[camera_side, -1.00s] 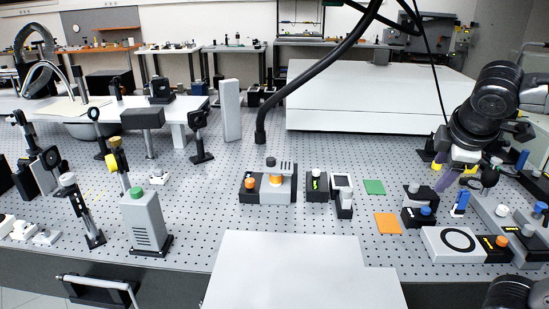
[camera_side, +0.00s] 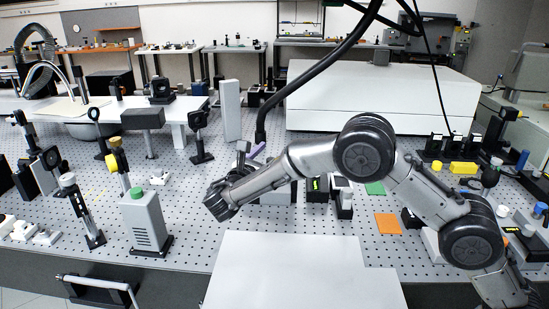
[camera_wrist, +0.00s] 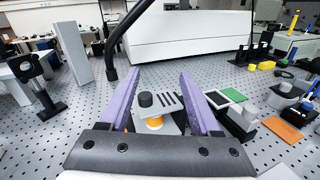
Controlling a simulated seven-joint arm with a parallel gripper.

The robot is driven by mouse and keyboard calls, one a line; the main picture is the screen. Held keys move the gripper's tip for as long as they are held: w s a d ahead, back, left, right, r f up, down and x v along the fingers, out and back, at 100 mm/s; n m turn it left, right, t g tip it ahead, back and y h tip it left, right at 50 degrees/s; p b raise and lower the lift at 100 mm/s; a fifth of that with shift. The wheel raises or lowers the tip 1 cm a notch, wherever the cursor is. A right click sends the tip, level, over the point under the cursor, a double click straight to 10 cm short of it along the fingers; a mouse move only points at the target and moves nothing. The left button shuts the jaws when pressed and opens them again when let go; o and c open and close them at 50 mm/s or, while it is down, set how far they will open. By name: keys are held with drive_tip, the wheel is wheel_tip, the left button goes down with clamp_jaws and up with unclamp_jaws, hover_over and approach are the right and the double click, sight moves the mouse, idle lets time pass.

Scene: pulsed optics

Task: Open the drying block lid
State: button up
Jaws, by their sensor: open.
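The likely drying block (camera_wrist: 170,125) is a small grey unit with a slotted top, a dark round knob (camera_wrist: 146,99) and an orange part (camera_wrist: 155,123). In the wrist view it shows between the two purple fingers of my gripper (camera_wrist: 160,80). The fingers are apart and hold nothing. I see no contact with the knob. In the side view my gripper (camera_side: 250,151) is by the block, and my forearm hides most of it; a grey piece (camera_side: 279,196) shows below. The lid's exact edge cannot be told.
A black hose (camera_side: 262,115) hangs close behind the block. Small dark and white units (camera_side: 341,190) stand just right of it, with green (camera_side: 375,188) and orange (camera_side: 388,224) pads beyond. A grey box with a green button (camera_side: 143,218) stands left. A white panel (camera_side: 290,265) lies in front.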

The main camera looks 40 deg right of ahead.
drive_tip(key=a+f+n+t, duration=0.1)
drive_tip(key=a+f+n, duration=0.1)
drive_tip(key=a+f, duration=0.35)
drive_tip(key=shift+y, duration=0.3)
drive_tip(key=x, duration=0.5)
drive_tip(key=f+x, duration=0.1)
drive_tip(key=x, duration=0.9)
drive_tip(key=shift+f, duration=0.2)
drive_tip(key=shift+s, duration=0.1)
clamp_jaws()
